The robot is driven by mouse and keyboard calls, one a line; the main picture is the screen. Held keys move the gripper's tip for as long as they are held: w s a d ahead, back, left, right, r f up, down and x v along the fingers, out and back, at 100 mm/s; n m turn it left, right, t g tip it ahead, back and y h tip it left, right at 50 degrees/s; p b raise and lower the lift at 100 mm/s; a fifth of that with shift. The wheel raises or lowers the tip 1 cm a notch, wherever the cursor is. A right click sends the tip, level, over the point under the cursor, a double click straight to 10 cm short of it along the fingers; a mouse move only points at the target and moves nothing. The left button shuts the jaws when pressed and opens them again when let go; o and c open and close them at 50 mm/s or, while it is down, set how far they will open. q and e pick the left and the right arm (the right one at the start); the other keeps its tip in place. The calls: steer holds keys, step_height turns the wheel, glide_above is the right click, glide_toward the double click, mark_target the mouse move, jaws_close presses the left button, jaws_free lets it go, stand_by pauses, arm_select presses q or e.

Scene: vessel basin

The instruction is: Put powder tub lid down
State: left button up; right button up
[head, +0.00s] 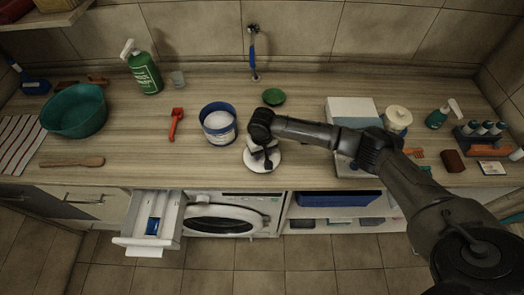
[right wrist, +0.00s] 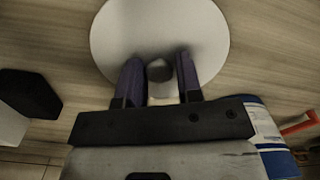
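The powder tub lid (head: 262,160) is a pale round disc with a knob, at the front edge of the counter, right of and in front of the tub. My right gripper (head: 264,150) is over it. In the right wrist view the fingers (right wrist: 160,75) stand on both sides of the knob and appear shut on it, with the lid's disc (right wrist: 160,25) beyond them. Whether the lid touches the counter is hard to tell. The blue powder tub (head: 218,138) stands uncovered with white powder inside; its side also shows in the right wrist view (right wrist: 265,130). My left gripper is not in view.
A red-handled tool (head: 176,124) lies left of the tub and a green dish (head: 273,97) behind. An open drawer (head: 150,222) juts out below. The counter between the wooden spoon (head: 72,162) and tub is mostly clear.

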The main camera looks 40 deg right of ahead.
steer(key=shift+o, duration=1.4)
